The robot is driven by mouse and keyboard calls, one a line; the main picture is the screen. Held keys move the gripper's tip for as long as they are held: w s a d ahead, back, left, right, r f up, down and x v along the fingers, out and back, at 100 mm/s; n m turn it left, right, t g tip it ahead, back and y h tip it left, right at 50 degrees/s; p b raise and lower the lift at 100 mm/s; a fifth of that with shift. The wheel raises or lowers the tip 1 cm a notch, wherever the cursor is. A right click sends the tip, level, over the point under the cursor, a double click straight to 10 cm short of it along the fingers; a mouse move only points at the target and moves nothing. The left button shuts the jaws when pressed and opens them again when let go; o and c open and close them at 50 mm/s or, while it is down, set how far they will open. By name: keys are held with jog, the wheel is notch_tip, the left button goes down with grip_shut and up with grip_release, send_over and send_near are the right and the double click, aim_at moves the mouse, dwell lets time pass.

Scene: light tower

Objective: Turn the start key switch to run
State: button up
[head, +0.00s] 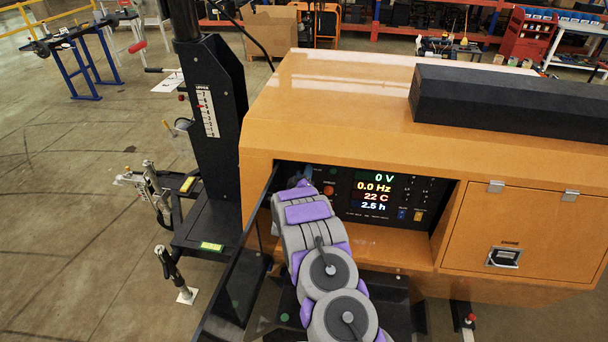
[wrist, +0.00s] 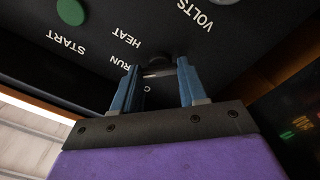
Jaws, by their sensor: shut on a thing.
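The start key switch (wrist: 156,68) is a dark knob on the black control panel in the wrist view, mostly hidden between my fingers. The labels START, HEAT and RUN are printed around it, and part of another mark shows between the fingers. My gripper (wrist: 158,74) has its two blue fingers on either side of the switch, shut on it. Which mark the switch points to cannot be told. In the head view my gripper (head: 302,174) reaches into the left end of the panel recess, and my arm hides the switch.
The display (head: 374,186) reads 0 V, 0.0 Hz, 22 C and 2.5 h. A red button (head: 331,187) sits right of my gripper. A dark open door (head: 244,280) stands close to the left of my arm. A green button (wrist: 70,11) lies near START.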

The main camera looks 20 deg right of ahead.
jog(key=shift+a+f, duration=0.15)
jog(key=o, duration=1.1)
jog(key=shift+a, duration=0.2)
jog(key=shift+c, duration=0.2)
jog(key=shift+s, duration=0.1)
jog(key=b+v, duration=0.1)
jog(key=v, duration=1.6)
jog(key=shift+a, duration=0.15)
